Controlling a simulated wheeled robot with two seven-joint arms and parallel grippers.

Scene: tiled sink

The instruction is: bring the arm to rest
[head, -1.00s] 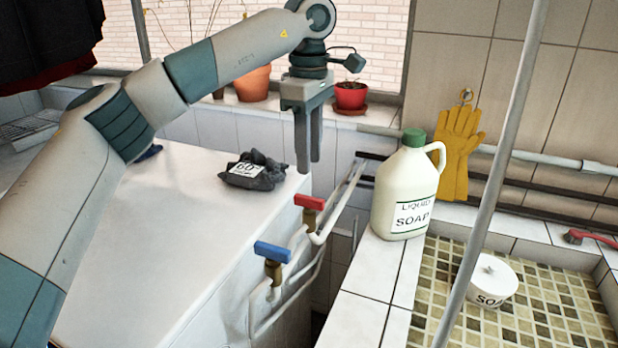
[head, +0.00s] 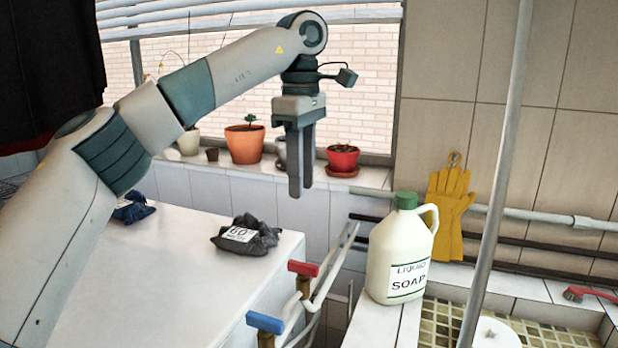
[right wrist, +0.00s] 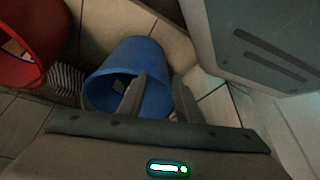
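My left gripper (head: 300,192) hangs with its fingers pointing down, in front of the window sill in the head view. Its two fingers stand apart, seen at an angle, with nothing between them. My left arm reaches in from the left, raised above the white top. My right gripper (right wrist: 159,78) shows in the right wrist view with its fingers apart and empty. A blue bucket (right wrist: 153,65) is beyond its fingers. My right arm is not in the head view.
A dark grey cloth bundle (head: 247,236) lies on the white top (head: 170,270). Red (head: 303,268) and blue (head: 265,322) tap handles stand at its right edge. A soap jug (head: 398,255) stands on the ledge. Flowerpots (head: 244,143) line the sill. A red bucket (right wrist: 38,35) is at floor level.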

